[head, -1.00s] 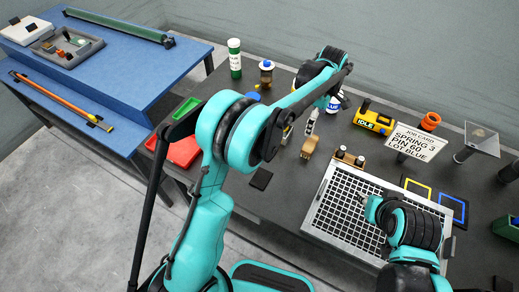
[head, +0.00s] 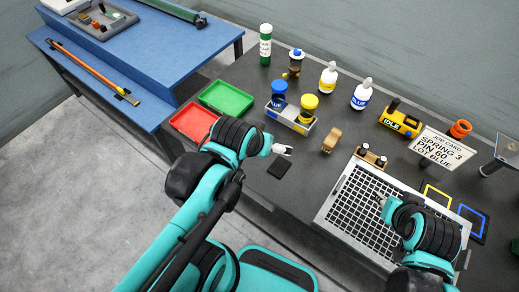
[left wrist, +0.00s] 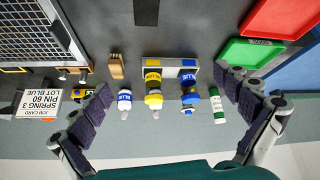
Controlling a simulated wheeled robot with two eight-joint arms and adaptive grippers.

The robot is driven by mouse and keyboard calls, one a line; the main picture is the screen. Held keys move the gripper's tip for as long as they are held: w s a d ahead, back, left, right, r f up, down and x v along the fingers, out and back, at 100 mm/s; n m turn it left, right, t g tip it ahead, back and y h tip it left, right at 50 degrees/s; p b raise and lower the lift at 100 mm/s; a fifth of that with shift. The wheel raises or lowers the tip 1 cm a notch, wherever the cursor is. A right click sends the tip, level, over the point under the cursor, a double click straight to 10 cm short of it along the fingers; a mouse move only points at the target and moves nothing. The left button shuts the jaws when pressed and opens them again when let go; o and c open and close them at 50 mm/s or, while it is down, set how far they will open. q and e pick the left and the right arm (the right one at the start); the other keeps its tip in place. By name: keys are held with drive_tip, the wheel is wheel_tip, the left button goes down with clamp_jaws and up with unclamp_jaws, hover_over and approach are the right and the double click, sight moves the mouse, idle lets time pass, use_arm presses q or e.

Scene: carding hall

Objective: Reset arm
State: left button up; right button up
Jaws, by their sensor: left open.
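My left arm reaches in from the left of the head view. Its gripper (head: 283,149) is over the dark bench near the red and green trays, empty. In the left wrist view my left gripper (left wrist: 165,115) has its two dark-padded fingers spread wide, with nothing between them at the fingers. My right arm is at the lower right, over the white grid tray (head: 327,205). Its gripper (head: 381,200) is small and mostly hidden by the wrist, so its jaws cannot be read.
A blue table (head: 170,65) is at left.

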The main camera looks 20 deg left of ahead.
use_arm(q)
drive_tip(key=shift+s+a+f+m+t, duration=0.3)
drive_tip(key=shift+s+f+m, duration=0.35)
drive_tip(key=shift+s, duration=0.2)
drive_tip(key=shift+f, duration=0.15)
wheel_tip(320, 180, down, 5)
drive_tip(key=b, duration=0.4)
drive_tip(key=shift+r+b, duration=0.2)
drive_tip(key=shift+b, duration=0.2)
